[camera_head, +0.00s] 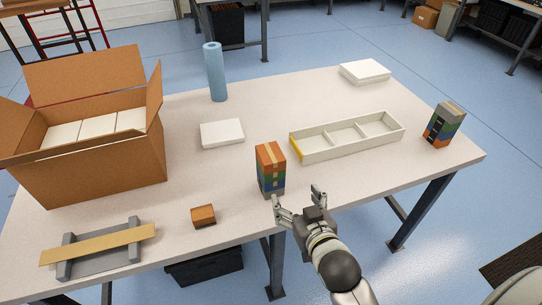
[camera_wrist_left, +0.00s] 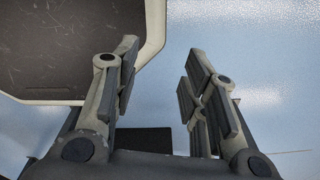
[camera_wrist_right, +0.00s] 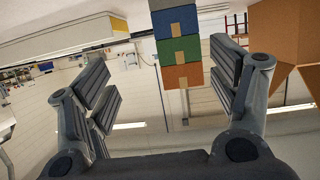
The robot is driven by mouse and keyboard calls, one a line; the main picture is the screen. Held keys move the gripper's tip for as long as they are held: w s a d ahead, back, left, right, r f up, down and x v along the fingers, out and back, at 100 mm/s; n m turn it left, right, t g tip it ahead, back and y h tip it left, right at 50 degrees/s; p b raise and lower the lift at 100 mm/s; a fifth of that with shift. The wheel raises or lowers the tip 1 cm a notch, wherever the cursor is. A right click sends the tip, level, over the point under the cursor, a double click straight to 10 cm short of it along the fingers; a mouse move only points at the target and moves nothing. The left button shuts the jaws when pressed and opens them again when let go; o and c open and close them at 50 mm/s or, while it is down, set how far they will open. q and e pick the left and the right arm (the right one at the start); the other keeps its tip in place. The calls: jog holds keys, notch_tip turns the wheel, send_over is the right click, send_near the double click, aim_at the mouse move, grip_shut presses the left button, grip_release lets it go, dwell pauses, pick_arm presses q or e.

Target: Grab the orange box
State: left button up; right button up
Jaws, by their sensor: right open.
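An orange box (camera_head: 270,154) tops a stack of coloured boxes near the table's front edge, with green, blue and grey boxes under it. The right wrist view shows this stack upside down, with the orange box (camera_wrist_right: 182,76) lowest in the picture. A single small orange-brown box (camera_head: 203,216) lies on the table to the left. My right gripper (camera_head: 296,196) is open and empty at the front edge, just right of the stack and apart from it. My left gripper (camera_wrist_left: 160,65) is open and empty, and outside the head view.
A second stack (camera_head: 443,125) stands at the right end, its orange box at the bottom. A white divided tray (camera_head: 350,149) lies between the stacks. An open carton (camera_head: 90,165), a blue roll (camera_head: 215,72), white boxes (camera_head: 221,133) and a grey stand (camera_head: 100,262) with a yellowish bar occupy the rest.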

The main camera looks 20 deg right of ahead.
aim_at(276, 163)
jog(key=w+r+t, duration=0.1)
jog(key=w, duration=0.2)
jog(key=w+a+r+t, duration=0.1)
jog(key=w, duration=0.1)
jog(key=w+a+r+t, duration=0.1)
jog(key=w+r, duration=0.1)
jog(key=w, duration=0.1)
jog(key=shift+w+y+p, duration=0.35)
jog(key=shift+y+p, duration=0.05)
jog(key=shift+w+r, duration=0.1)
jog(key=shift+w, duration=0.1)
jog(key=w, duration=0.2)
jog(key=w+p, duration=0.1)
jog(key=w, duration=0.1)
jog(key=shift+w+a, duration=0.2)
jog(key=shift+w, duration=0.2)
pick_arm(q)
jog(key=shift+w+r, duration=0.75)
jog(key=shift+r, duration=0.35)
pick_arm(e)
jog(key=c, duration=1.2)
